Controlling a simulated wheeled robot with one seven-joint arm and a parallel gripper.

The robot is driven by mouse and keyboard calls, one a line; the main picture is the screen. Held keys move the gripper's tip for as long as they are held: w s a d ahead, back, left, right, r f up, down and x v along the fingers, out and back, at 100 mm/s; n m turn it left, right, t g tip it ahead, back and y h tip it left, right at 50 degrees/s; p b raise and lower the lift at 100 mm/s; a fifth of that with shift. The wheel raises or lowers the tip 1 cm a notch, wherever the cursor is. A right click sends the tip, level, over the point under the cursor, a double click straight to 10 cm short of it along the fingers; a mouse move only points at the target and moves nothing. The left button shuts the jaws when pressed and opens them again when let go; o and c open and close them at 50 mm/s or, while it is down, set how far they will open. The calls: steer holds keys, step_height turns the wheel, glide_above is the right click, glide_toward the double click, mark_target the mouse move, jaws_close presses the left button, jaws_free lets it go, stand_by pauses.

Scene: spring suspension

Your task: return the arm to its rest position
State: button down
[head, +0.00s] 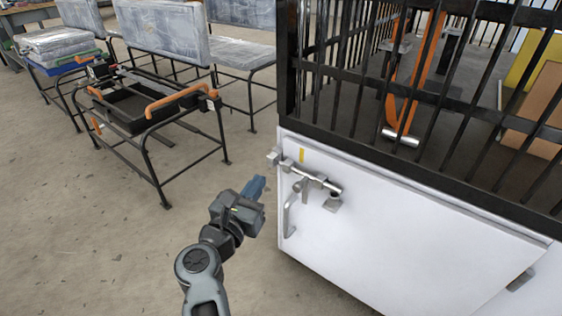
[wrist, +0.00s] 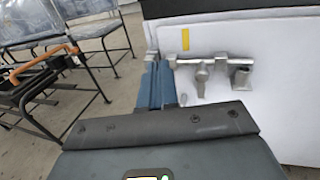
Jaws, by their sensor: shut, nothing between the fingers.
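My gripper (head: 257,187) shows in the head view in front of the left edge of a white cabinet door, over the grey floor. Its blue fingers are together and hold nothing. In the wrist view my gripper (wrist: 158,68) points toward the door's left edge, near the metal latch. My grey arm reaches up from the bottom of the head view. I cannot tell whether the fingers touch the door.
The white cabinet door (head: 400,240) has a sliding latch (head: 312,177) and a handle (head: 290,213). A black barred cage (head: 420,75) stands above it. A black metal frame (head: 150,140) with orange grips and plastic-wrapped seats (head: 165,35) stand left. Floor (head: 80,230) at lower left is clear.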

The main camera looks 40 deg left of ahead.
steer(key=shift+s, duration=0.1)
steer(key=d+f+n+t, duration=0.1)
steer(key=d+f+n, duration=0.15)
steer(key=d, duration=0.65)
steer(key=d+f+n+t+h, duration=0.15)
steer(key=d+n, duration=0.25)
steer(key=d, duration=0.6)
steer(key=d+f+n+y, duration=0.15)
steer(key=d+n, duration=0.25)
steer(key=d, duration=0.5)
steer(key=s+d+n+g+h, duration=0.1)
steer(key=s+d+n, duration=0.6)
steer(key=d, duration=0.4)
steer(key=s+d+n+g+h, duration=0.1)
steer(key=s+d+n, duration=0.5)
steer(key=s+d, duration=0.45)
steer(key=s+d+r+n+g+h, duration=0.1)
steer(key=s+d+r+n+h, duration=0.15)
steer(key=s+r+n, duration=0.4)
steer(key=s+d+r+n+g+h, duration=0.1)
steer(key=s+d+r+n+g, duration=0.15)
steer(key=s, duration=0.75)
step_height(320, 180, up, 26)
steer(key=p, duration=2.6)
steer(key=shift+w+d+r+t+p, duration=0.15)
steer(key=shift+d+t+p, duration=0.1)
steer(key=shift+t+p, duration=0.05)
